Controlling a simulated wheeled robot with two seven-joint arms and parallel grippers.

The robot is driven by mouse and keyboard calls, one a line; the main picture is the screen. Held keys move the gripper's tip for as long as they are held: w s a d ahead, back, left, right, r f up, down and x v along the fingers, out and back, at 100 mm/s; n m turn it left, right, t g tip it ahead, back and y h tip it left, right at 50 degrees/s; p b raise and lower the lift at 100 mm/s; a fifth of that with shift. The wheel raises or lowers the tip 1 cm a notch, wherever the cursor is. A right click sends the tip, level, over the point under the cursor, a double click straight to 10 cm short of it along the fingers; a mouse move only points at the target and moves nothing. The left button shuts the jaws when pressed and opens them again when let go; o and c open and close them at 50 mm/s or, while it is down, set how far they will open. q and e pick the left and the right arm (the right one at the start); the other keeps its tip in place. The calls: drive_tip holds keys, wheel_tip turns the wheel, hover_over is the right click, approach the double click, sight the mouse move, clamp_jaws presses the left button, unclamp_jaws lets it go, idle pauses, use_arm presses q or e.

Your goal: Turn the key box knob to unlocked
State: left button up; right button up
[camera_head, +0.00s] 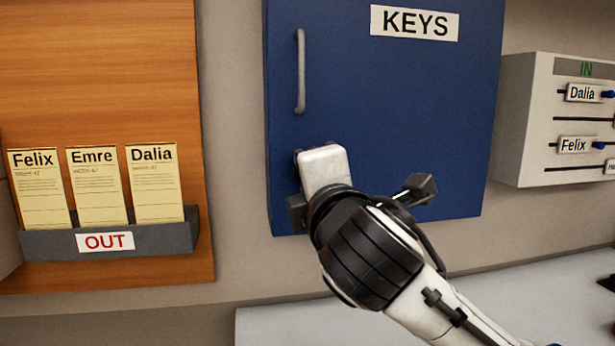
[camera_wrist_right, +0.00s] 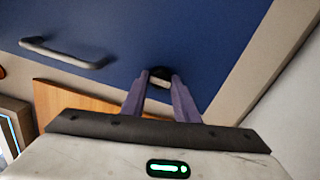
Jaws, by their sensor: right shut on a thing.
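The blue key box (camera_head: 400,110) with a "KEYS" label hangs on the wall in the middle of the head view, its grey handle (camera_head: 301,72) near its left edge. In the head view my right gripper (camera_head: 298,165) is at the lower left of the box door, and its hand hides the knob. In the right wrist view the knob (camera_wrist_right: 160,76), dark with a pale face, sits between the fingertips of my right gripper (camera_wrist_right: 161,82), which is shut on it. The handle also shows in the wrist view (camera_wrist_right: 65,54). The knob's setting cannot be read. My left gripper is not in view.
An "OUT" tray (camera_head: 150,240) with Felix, Emre and Dalia cards is on a wooden board (camera_head: 95,70) at left. A white "IN" board (camera_head: 525,120) with name sliders is at right. A pale surface (camera_head: 290,325) lies below.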

drive_tip(key=o, duration=1)
drive_tip(key=shift+o, duration=0.2)
drive_tip(key=s+d+b, duration=0.1)
drive_tip(key=s+d, duration=0.1)
drive_tip(key=s, duration=0.8)
drive_tip(key=shift+s, duration=0.15)
